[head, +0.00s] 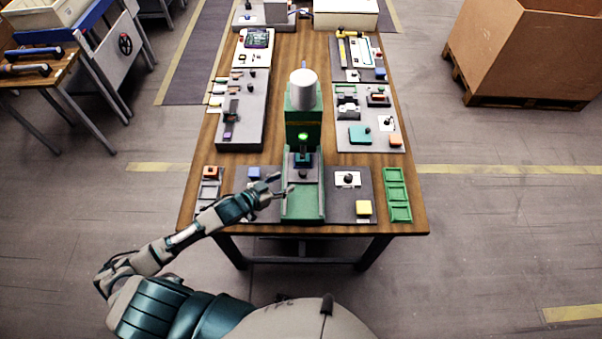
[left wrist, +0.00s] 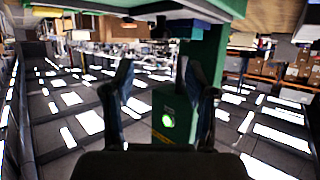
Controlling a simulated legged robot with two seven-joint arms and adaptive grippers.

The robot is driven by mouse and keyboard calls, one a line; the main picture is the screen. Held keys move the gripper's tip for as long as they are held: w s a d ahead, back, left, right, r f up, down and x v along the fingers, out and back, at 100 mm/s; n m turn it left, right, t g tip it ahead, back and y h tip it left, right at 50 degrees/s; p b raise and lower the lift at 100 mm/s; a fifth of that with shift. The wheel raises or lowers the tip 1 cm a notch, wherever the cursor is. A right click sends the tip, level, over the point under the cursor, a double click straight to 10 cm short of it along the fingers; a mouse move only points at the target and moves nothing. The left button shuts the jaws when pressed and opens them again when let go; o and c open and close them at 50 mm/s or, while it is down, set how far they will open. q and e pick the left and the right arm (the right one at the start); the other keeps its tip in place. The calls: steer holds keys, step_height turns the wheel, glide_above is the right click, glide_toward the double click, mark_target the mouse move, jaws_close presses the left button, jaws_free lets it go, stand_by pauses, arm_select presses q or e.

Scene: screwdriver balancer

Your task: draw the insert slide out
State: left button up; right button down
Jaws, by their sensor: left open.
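The green balancer machine (head: 303,112) stands at the middle of the table with a white cylinder (head: 303,89) on top and a lit green lamp (head: 303,137). A grey slide with a dark knob (head: 303,174) sits low in its front, above an open green trough (head: 303,208). My left gripper (head: 283,184) is open and empty, just left of the slide and knob, with no clear contact. In the left wrist view, its two fingers (left wrist: 163,88) are spread, with the green lamp (left wrist: 168,121) on a green body between them. My right gripper is not in view.
A yellow block (head: 364,208) and a black knob (head: 348,180) are on the right grey plate. Green trays (head: 397,195) lie at the table's right edge. Grey fixture boards (head: 243,110) line both sides.

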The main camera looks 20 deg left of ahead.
mark_target(301, 173)
arm_select(q)
steer(key=x, duration=0.8)
steer(key=shift+w+f, duration=0.1)
steer(key=shift+w, duration=0.1)
steer(key=shift+w+d+f, duration=0.2)
steer(key=shift+w+d, duration=0.15)
steer(key=shift+w, duration=0.1)
jaws_close()
